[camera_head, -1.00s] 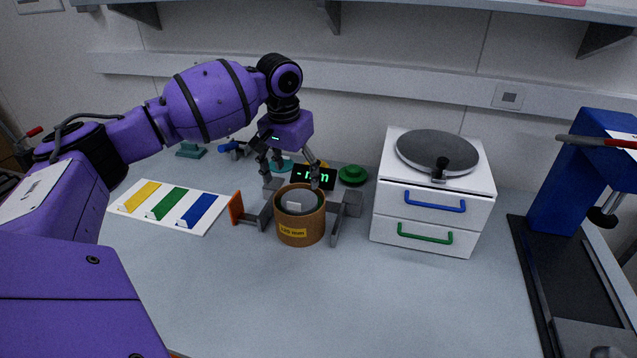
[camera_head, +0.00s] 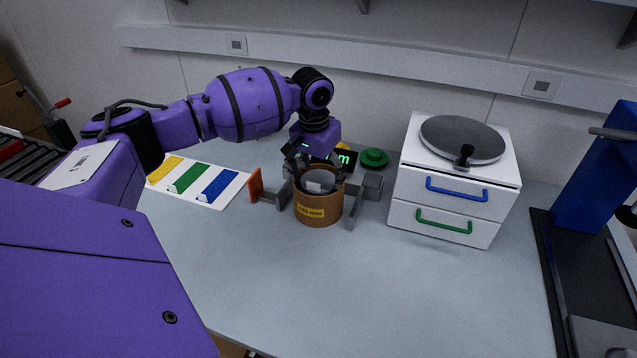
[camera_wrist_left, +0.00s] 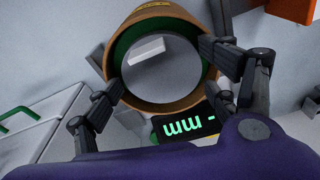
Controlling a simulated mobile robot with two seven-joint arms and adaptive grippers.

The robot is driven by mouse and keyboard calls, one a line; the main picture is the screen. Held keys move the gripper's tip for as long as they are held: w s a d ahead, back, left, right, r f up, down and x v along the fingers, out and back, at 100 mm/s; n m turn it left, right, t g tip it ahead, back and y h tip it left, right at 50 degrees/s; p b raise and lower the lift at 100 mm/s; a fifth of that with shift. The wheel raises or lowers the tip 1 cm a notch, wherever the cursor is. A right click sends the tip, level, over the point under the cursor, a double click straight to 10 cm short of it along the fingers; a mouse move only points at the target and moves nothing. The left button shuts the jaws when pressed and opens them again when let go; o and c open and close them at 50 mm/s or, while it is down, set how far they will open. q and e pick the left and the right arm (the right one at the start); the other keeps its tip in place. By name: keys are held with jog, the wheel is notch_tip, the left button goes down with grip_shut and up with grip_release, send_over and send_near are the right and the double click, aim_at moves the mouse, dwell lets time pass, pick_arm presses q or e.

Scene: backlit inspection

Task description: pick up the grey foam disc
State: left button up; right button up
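A grey round face, likely the grey foam disc (camera_head: 323,176), shows inside a brown cylinder (camera_head: 319,211) with a yellow label. In the left wrist view the grey disc (camera_wrist_left: 165,78) fills the cylinder's opening, with a green band around part of it. A pale block (camera_wrist_left: 145,50) lies on it. My left gripper (camera_head: 315,166) is over the cylinder, fingers apart and pointing down. In the left wrist view its fingertips (camera_wrist_left: 162,67) are on opposite sides of the opening; whether they touch the rim I cannot tell. My right gripper is not in view.
The cylinder stands between the grey jaws of a gauge (camera_head: 369,187) with an orange end (camera_head: 256,185) and a lit display (camera_wrist_left: 187,137). A white drawer cabinet (camera_head: 449,200) stands right, a colour-striped board (camera_head: 234,192) left, a green object (camera_head: 374,157) behind. The front table is clear.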

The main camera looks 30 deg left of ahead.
pick_arm(q)
jog(key=shift+s+f, duration=0.15)
jog(key=shift+f, duration=0.05)
jog(key=c, duration=0.4)
jog(key=shift+d+f, duration=0.1)
jog(key=shift+f, duration=0.05)
jog(key=shift+c, duration=0.3)
